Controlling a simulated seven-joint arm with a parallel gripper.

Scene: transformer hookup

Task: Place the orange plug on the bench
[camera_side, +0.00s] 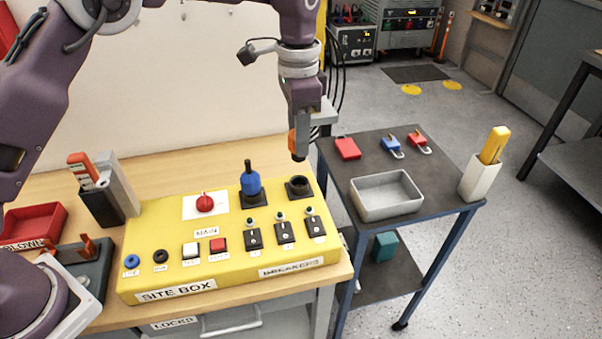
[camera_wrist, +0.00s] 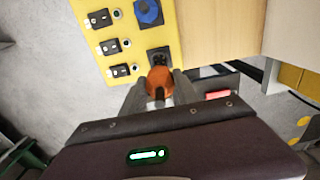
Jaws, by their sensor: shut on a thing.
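My gripper (camera_side: 299,150) is shut on the orange plug (camera_side: 292,141) and holds it in the air above the back right corner of the yellow site box. In the wrist view the orange plug (camera_wrist: 160,80) sits between the two grey fingers, near the black socket. In the side view the fingers hide most of the plug. The wooden bench (camera_side: 160,172) carries the site box (camera_side: 158,240), and bare wood shows behind the box.
A blue plug (camera_side: 250,182) stands upright in the left socket. The right socket (camera_side: 298,187) is empty. A cart (camera_side: 345,175) with a grey tray (camera_side: 386,196), padlocks and a white holder (camera_side: 479,180) stands to the right. A grey and black holder (camera_side: 112,195) stands at the left on the bench.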

